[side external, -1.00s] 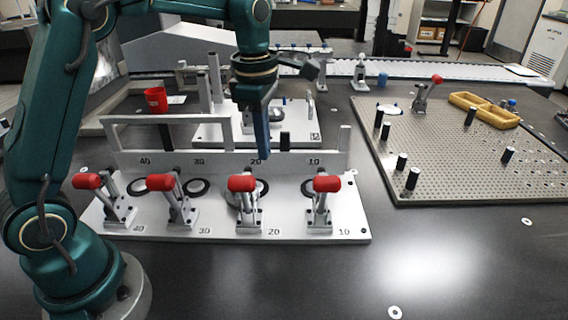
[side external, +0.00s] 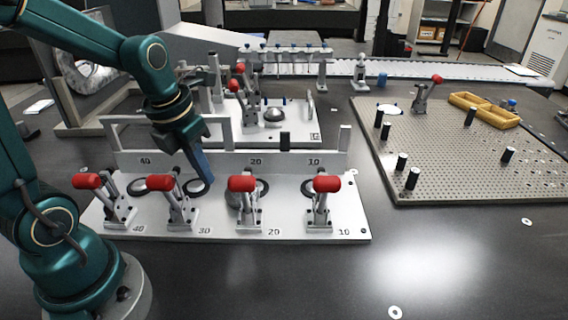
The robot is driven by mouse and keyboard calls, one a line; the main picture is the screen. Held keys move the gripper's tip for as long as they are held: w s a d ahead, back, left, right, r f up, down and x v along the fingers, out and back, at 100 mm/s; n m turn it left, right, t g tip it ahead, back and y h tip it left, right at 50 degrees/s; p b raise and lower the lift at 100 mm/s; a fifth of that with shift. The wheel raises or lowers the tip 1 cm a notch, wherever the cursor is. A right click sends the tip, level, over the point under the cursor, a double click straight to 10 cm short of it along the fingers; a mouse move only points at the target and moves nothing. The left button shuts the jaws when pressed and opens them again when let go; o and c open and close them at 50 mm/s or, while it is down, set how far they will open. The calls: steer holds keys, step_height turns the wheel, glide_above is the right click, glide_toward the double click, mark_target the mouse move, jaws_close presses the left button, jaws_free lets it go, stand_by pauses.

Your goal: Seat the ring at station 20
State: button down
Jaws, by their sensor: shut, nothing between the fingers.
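Station 20, marked on the white fixture plate (side external: 340,232), has a toggle clamp with a red handle (side external: 243,184). A dark ring (side external: 263,188) shows behind this clamp, with a grey round part (side external: 231,200) beside it, partly hidden; I cannot tell whether the ring is seated. Similar dark rings show at station 30 (side external: 197,193), station 40 (side external: 136,187) and station 10 (side external: 306,189). My gripper (side external: 205,181) is shut and empty, tilted down just above the ring at station 30; I cannot tell whether it touches.
Red-handled clamps stand at station 10 (side external: 326,184), station 30 (side external: 177,182) and station 40 (side external: 88,181). An upright grey frame (side external: 228,135) rises behind the plate. A perforated board (side external: 450,150) with black posts lies right. The front table (side external: 300,280) is mostly clear.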

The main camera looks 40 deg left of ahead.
steer(key=shift+x, duration=3.6)
steer(key=shift+w+a, duration=0.2)
steer(key=shift+w, duration=0.85)
steer(key=shift+w+a, duration=0.15)
steer(key=shift+w, duration=0.9)
